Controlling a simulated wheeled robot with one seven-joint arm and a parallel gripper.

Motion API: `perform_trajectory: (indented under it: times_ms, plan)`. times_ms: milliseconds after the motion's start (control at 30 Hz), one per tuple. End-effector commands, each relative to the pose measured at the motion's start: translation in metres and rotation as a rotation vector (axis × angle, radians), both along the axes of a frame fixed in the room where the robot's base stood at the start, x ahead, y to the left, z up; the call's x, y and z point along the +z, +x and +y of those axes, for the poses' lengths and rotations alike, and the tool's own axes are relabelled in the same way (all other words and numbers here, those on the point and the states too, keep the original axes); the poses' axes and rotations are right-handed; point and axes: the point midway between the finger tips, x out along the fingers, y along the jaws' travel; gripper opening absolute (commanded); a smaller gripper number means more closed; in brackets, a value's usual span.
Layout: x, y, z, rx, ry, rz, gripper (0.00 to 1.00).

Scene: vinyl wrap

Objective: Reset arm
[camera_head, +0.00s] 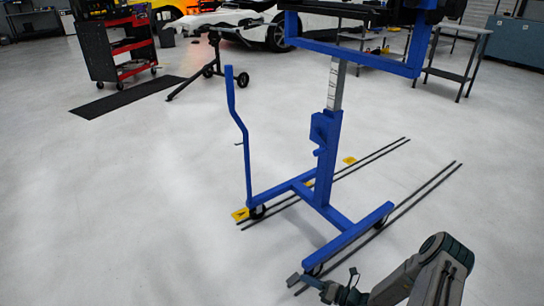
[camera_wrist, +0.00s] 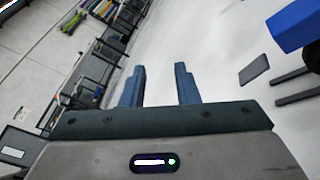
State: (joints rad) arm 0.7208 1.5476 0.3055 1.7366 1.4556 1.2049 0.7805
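My arm reaches in from the lower right of the head view, low in front of the blue wheeled stand. My gripper (camera_head: 322,278) is at its end, close to the stand's near foot in the picture; I cannot tell whether they touch. In the wrist view my gripper (camera_wrist: 160,84) shows two blue-grey fingers apart with only pale floor between them, so it is open and empty. The blue wheeled stand (camera_head: 326,160) stands upright in the middle of the head view. A blue part (camera_wrist: 295,25) shows at the wrist view's right edge.
Dark floor rails (camera_head: 420,193) run under the stand, with yellow pieces (camera_head: 240,214) beside them. A red and black tool cart (camera_head: 118,50), a black mat (camera_head: 125,97), a white car (camera_head: 250,25) and a metal table (camera_head: 455,60) stand farther back. The left floor is clear.

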Motion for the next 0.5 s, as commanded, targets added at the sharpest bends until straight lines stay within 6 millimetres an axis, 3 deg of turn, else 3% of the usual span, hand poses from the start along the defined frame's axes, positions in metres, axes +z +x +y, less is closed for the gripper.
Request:
perform_trajectory:
  times_ms: [33,500]
  plan:
    - [0.036,0.001,0.002,0.06,-0.05,-0.045,0.28]
    - [0.245,-0.028,0.022,0.602,-0.469,-0.459,0.28]
